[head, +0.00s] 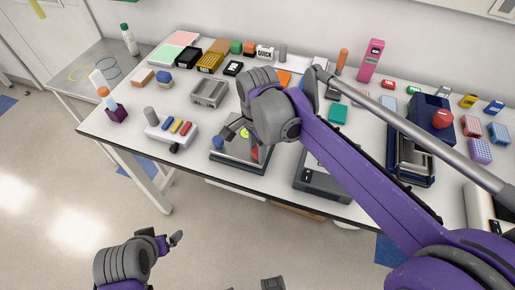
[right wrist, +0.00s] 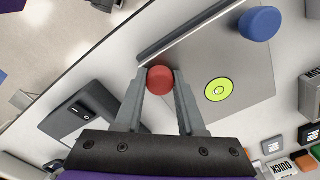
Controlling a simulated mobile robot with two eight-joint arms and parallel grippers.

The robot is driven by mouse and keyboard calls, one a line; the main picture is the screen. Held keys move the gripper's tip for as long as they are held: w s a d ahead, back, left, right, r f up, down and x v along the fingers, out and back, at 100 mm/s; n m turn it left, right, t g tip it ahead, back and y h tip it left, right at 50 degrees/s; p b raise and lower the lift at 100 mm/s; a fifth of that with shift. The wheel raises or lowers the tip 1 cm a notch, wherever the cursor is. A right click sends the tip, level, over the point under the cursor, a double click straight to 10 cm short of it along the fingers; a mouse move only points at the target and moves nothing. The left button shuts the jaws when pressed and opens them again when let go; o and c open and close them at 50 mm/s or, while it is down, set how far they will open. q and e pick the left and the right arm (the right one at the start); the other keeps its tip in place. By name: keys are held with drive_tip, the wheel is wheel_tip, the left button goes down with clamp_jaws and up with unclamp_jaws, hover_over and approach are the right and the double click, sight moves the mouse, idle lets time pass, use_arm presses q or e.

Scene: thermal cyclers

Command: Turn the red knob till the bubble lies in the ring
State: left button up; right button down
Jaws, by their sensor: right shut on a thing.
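The levelling device is a grey plate (head: 234,151) on the table, with a red knob (right wrist: 160,79) at one corner and a blue knob (right wrist: 259,23) at another. The red knob also shows in the head view (head: 254,153), beneath my right arm. My right gripper (right wrist: 159,82) is shut on the red knob, one finger on each side. The yellow-green round level (right wrist: 218,89) lies on the plate beside it. A small dark-edged circle shows near its middle; bubble and ring are too small to tell apart. My left gripper (head: 176,239) hangs low, away from the table.
A black-and-grey device (head: 322,178) stands right of the plate. A white rack with coloured pieces (head: 171,131) stands to its left. Several boxes and blocks line the back. A larger blue machine (head: 411,160) is further right.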

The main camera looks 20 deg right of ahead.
drive_tip(key=shift+m, duration=0.3)
drive_tip(key=c, duration=0.5)
unclamp_jaws()
wheel_tip(320, 180, up, 11)
drive_tip(key=shift+p, duration=0.45)
drive_tip(key=shift+f, duration=0.15)
